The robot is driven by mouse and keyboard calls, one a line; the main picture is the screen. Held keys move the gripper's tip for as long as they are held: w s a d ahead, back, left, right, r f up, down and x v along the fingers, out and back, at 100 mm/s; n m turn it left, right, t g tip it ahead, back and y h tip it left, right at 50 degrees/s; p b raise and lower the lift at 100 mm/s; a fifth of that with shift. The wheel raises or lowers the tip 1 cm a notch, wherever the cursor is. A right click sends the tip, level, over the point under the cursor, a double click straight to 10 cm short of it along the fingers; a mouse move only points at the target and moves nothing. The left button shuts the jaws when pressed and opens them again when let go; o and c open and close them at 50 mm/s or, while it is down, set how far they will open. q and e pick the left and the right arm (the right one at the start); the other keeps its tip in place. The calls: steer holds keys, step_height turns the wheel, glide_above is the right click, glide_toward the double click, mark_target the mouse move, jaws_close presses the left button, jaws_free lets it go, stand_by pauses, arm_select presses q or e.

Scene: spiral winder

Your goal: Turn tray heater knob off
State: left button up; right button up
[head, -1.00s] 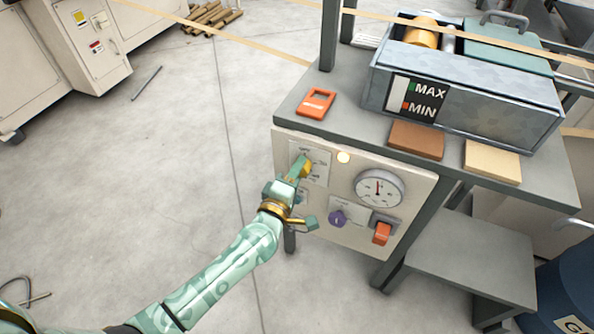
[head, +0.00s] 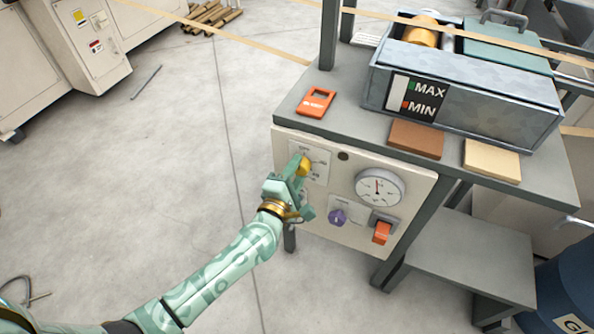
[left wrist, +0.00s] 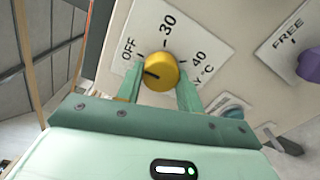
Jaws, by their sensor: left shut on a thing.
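The yellow heater knob (head: 304,166) sits on a white dial plate (head: 318,158) at the upper left of the cream control panel. My left gripper (head: 295,178) is at the knob. In the left wrist view the knob (left wrist: 160,72) is between the two green fingers, which are shut on its sides. The dial plate (left wrist: 182,22) there reads OFF, 30 and 40 °C. A dark mark on the knob faces left, on the OFF side; its exact alignment is hard to tell. The round indicator lamp (head: 343,156) is dark. My right gripper is not in view.
The panel also carries a gauge (head: 379,187), a purple knob (head: 338,217) and an orange switch (head: 382,233). On the bench above are an orange tag (head: 316,103), a brown block (head: 416,139) and a metal tray (head: 470,100). The floor at left is mostly clear.

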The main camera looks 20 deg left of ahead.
arm_select(q)
steer(key=shift+f, duration=0.1)
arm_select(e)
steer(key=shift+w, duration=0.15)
arm_select(q)
steer(key=o, duration=1)
steer(key=shift+s, duration=0.1)
steer(key=s+p, duration=0.3)
steer(key=s, duration=1.3)
steer(key=shift+a+p, duration=0.3)
steer(key=shift+p, duration=0.05)
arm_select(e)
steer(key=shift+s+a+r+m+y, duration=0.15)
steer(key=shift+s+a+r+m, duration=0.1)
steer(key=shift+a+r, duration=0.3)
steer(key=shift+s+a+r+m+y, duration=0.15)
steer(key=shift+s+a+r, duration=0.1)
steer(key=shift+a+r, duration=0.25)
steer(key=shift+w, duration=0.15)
